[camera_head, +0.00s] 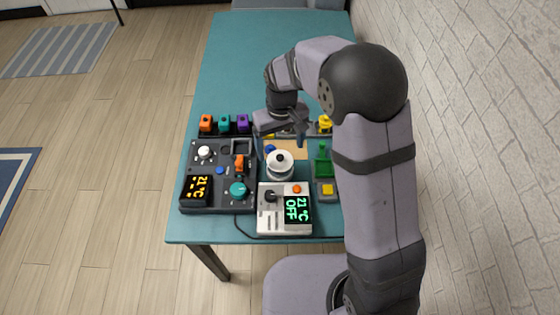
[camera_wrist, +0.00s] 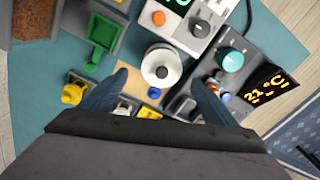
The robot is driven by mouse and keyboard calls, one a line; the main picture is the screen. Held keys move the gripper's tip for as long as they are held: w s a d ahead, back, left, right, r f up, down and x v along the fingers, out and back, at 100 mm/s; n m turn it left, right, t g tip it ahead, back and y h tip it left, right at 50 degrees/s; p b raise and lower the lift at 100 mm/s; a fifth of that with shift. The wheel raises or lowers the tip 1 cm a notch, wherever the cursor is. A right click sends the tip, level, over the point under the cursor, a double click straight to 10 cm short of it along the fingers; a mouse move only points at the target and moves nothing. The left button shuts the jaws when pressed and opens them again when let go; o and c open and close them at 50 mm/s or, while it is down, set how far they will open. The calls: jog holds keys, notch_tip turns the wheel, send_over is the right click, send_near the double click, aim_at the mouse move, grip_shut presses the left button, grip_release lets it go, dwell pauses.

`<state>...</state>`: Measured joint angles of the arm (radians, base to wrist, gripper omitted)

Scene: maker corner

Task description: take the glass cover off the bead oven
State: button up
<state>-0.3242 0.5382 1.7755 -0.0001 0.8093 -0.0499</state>
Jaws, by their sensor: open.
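A round white piece with a black knob on top, which looks like the cover (camera_head: 280,161), stands behind the pale control box (camera_head: 268,215) whose green display reads 21 °C OFF. I cannot tell the glass from the oven body under it. The cover also shows in the wrist view (camera_wrist: 161,55), upper middle. My gripper (camera_head: 281,138) is open and empty, above and just behind the cover. In the wrist view its two fingers (camera_wrist: 158,92) are spread, with the cover beyond them and apart from both.
A dark control panel (camera_head: 218,202) with an orange display stands close on the left. A green tray (camera_head: 323,164) is close on the right. Orange, teal and purple pieces (camera_head: 224,123) line a rack behind. The far part of the teal table (camera_head: 235,60) is clear.

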aim_at(280, 156)
jog(key=shift+s+d, duration=0.1)
jog(key=shift+s, duration=0.15)
jog(key=shift+f, duration=0.7)
jog(key=shift+w+a+f+p, duration=0.1)
jog(key=shift+f+p, duration=0.55)
jog(key=shift+f, duration=0.85)
jog(key=shift+a+f+p, duration=0.1)
jog(key=shift+f+p, duration=0.55)
jog(key=shift+f, duration=0.85)
jog(key=c, duration=1.2)
